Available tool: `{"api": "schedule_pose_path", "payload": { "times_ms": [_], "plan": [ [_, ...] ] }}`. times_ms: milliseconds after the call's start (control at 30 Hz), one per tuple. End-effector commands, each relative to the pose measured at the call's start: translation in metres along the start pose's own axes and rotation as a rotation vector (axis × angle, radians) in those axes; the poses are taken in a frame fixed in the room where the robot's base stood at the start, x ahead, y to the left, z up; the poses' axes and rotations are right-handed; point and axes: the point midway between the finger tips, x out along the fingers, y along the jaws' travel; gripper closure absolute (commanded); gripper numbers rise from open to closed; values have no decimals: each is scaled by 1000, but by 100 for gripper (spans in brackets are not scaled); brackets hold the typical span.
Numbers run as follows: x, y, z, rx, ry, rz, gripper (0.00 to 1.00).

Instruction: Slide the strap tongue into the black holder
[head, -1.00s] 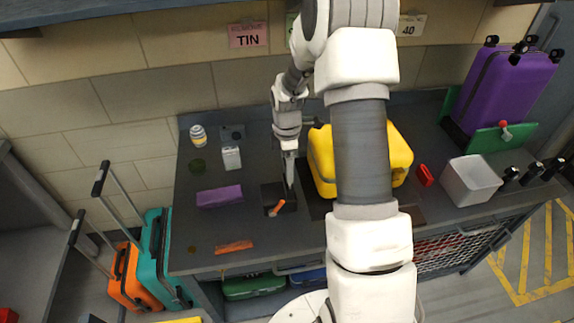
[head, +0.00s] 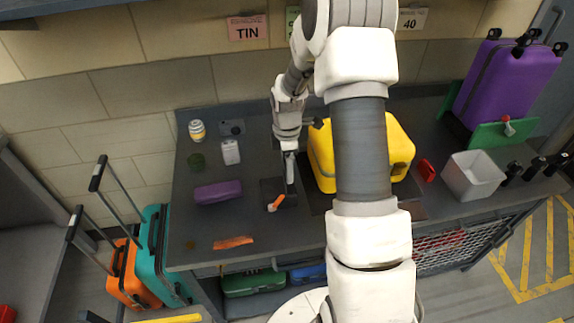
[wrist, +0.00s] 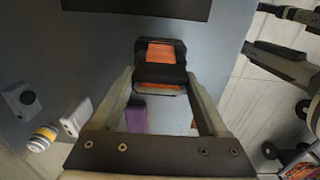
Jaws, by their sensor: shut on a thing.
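The orange strap tongue (wrist: 160,51) is seen between my fingertips in the wrist view, with dark parts above and across it. My gripper (wrist: 162,80) is shut on it. A black holder (head: 268,187) lies flat on the bench under my gripper (head: 290,190) in the head view. A short orange piece (head: 276,202) shows at its front edge, just left of the fingertips. The fingers and dark parts overlap, so I cannot tell how far the tongue is inside the holder.
A yellow case (head: 400,148) stands close right of my gripper. An orange flat piece (head: 233,243) lies near the front edge. A white bin (head: 472,177) is far right.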

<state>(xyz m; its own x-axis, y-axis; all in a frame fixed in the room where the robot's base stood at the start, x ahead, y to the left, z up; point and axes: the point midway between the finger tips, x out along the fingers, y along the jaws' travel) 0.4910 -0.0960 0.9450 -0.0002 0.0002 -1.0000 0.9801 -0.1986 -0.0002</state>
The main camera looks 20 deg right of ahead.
Motion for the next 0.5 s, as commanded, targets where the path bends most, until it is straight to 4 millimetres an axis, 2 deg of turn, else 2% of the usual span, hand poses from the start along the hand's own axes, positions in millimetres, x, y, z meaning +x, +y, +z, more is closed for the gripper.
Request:
{"api": "schedule_pose_path", "payload": {
  "times_ms": [233,267,367,500],
  "plan": [
    [7,0,0,0,0,0,81],
    [6,0,0,0,0,0,18],
    [6,0,0,0,0,0,0],
    [6,0,0,0,0,0,0]
  ]
}}
